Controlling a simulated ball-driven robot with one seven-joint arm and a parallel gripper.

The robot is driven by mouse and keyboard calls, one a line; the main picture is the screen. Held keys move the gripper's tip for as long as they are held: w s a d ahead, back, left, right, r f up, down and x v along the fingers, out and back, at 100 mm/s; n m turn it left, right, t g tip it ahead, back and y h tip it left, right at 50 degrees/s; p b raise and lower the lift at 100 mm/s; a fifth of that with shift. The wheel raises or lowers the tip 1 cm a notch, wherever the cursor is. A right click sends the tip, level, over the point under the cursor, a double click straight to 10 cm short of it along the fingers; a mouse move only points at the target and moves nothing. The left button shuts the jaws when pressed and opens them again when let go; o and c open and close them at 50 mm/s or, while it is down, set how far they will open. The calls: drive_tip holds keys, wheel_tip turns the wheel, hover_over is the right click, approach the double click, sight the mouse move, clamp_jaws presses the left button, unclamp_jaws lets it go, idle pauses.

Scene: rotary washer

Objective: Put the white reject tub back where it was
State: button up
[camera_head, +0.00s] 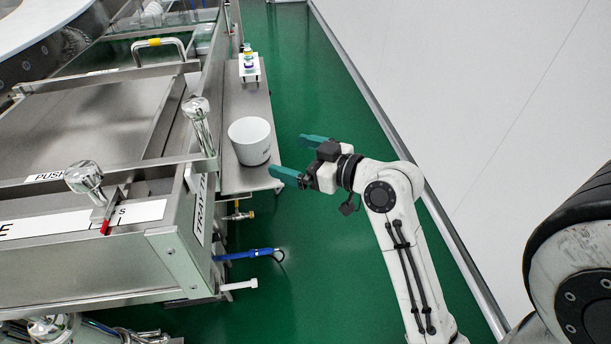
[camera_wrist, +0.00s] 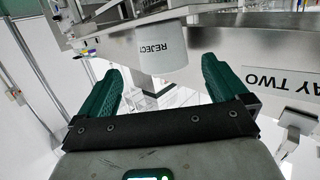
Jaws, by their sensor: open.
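The white reject tub (camera_head: 250,140) stands upright on a narrow steel side shelf (camera_head: 237,180) along the washer. In the wrist view the tub (camera_wrist: 163,52) shows the word REJECT upside down and lies ahead, between the two green fingers. My gripper (camera_head: 290,158) is open and empty, to the right of the tub and just off the shelf's edge. In the wrist view my gripper (camera_wrist: 158,85) has its fingers wide apart, and the tub appears beyond them, not held. Whether a finger touches the tub cannot be told, but a gap shows in the head view.
A small white rack (camera_head: 249,68) with coloured items stands farther back on the shelf. The washer (camera_head: 100,240), with knobs and a handle, fills the left. A blue-handled valve (camera_head: 250,254) sticks out below.

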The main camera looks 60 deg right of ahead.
drive_tip(key=s+a+f+g+y, duration=0.1)
drive_tip(key=s+a+f+g, duration=0.15)
drive_tip(key=a+f, duration=0.2)
drive_tip(key=s+a+f+n+g+y, duration=0.1)
drive_tip(key=a+f+g, duration=0.2)
drive_tip(key=f, duration=0.3)
drive_tip(key=s+a+f+g+y, duration=0.1)
drive_tip(key=a+f+g, duration=0.2)
drive_tip(key=a+f, duration=0.15)
drive_tip(key=s+a+f+g+h, duration=0.2)
drive_tip(key=s+f+g, duration=0.4)
drive_tip(key=s, duration=0.4)
drive_tip(key=shift+s, duration=0.15)
drive_tip(key=shift+f, duration=0.1)
